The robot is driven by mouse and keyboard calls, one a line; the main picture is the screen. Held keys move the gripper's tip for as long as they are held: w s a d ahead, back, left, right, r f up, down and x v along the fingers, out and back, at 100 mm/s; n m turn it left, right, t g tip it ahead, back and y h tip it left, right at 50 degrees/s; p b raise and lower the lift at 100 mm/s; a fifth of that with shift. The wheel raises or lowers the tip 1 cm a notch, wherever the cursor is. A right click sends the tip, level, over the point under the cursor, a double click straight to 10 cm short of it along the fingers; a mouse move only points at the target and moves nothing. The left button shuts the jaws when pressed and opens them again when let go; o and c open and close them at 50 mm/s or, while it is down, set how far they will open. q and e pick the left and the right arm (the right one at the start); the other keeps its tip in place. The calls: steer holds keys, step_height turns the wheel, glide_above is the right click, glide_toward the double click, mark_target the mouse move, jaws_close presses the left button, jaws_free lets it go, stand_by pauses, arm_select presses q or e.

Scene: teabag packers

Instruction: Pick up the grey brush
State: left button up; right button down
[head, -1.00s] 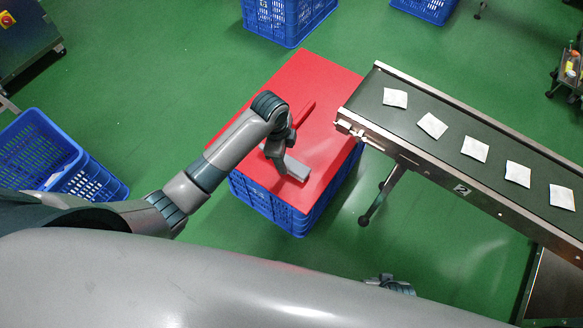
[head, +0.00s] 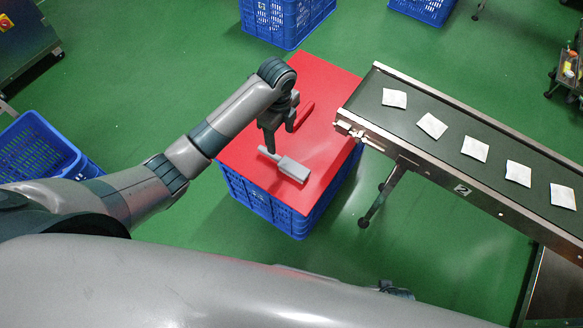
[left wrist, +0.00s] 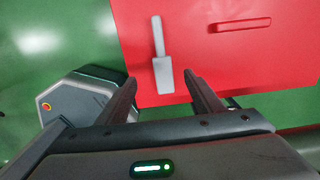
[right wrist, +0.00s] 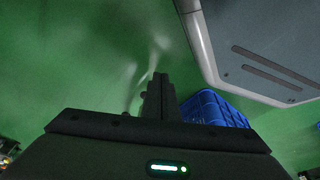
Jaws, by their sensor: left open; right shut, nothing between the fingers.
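The grey brush (head: 289,167) lies flat on the red top (head: 315,75) of a blue crate. Its broad head points to the lower right and its thin handle to the upper left. In the left wrist view the brush (left wrist: 162,68) shows beyond and between the finger ends, handle pointing away. My left gripper (head: 279,142) is open and empty, hanging above the red top near the handle end. My right gripper (right wrist: 158,92) is shut and empty over the green floor, well away from the brush.
A red bar (left wrist: 240,24) lies on the red top, behind the gripper in the head view. A conveyor (head: 455,140) carrying several white teabags stands close on the right. Blue crates (head: 285,20) stand on the floor behind and at the left (head: 35,150).

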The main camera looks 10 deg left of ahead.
arm_select(q)
steer(key=b, duration=0.1)
glide_above(282, 160)
steer(key=f, duration=1)
steer(key=shift+s+f, duration=0.15)
steer(key=shift+s, duration=0.1)
steer(key=shift+f, duration=0.15)
arm_select(e)
steer(key=r, duration=0.1)
steer(key=w+r, duration=0.1)
steer(key=shift+a+r, duration=0.2)
steer(key=shift+r, duration=0.2)
arm_select(q)
steer(key=shift+f, duration=0.25)
steer(key=f, duration=0.4)
steer(key=shift+w+b, duration=0.25)
steer(key=shift+b, duration=0.05)
steer(key=shift+f, duration=0.35)
arm_select(e)
steer(key=shift+v, duration=0.8)
